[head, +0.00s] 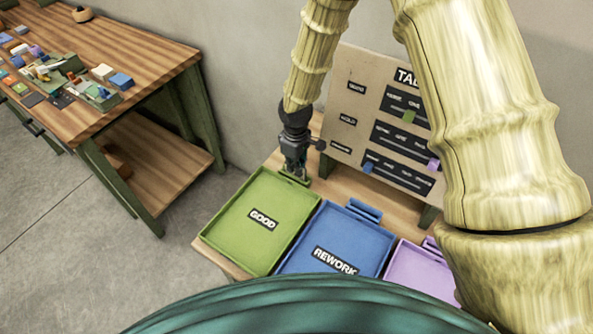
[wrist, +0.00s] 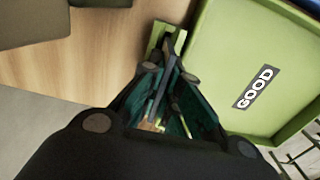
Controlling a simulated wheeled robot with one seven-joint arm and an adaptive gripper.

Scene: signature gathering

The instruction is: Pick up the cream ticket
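I cannot pick out the cream ticket for certain. A small cream piece (head: 103,71) lies on the wooden workbench at the left of the head view, beside a blue piece, too small to identify. My gripper (head: 294,172) points down at the back edge of the green GOOD tray (head: 245,238), far from that piece. In the wrist view my gripper's fingers (wrist: 173,42) come together at the tips, with no ticket between them. They are over or against the tray's green handle (wrist: 155,36); I cannot tell whether they touch it.
The blue REWORK tray (head: 310,262) and a purple tray (head: 414,275) stand right of the green one. A tally board (head: 345,85) rises behind them. The workbench (head: 150,55) holds several small coloured items. Bare floor (head: 165,265) separates the two tables.

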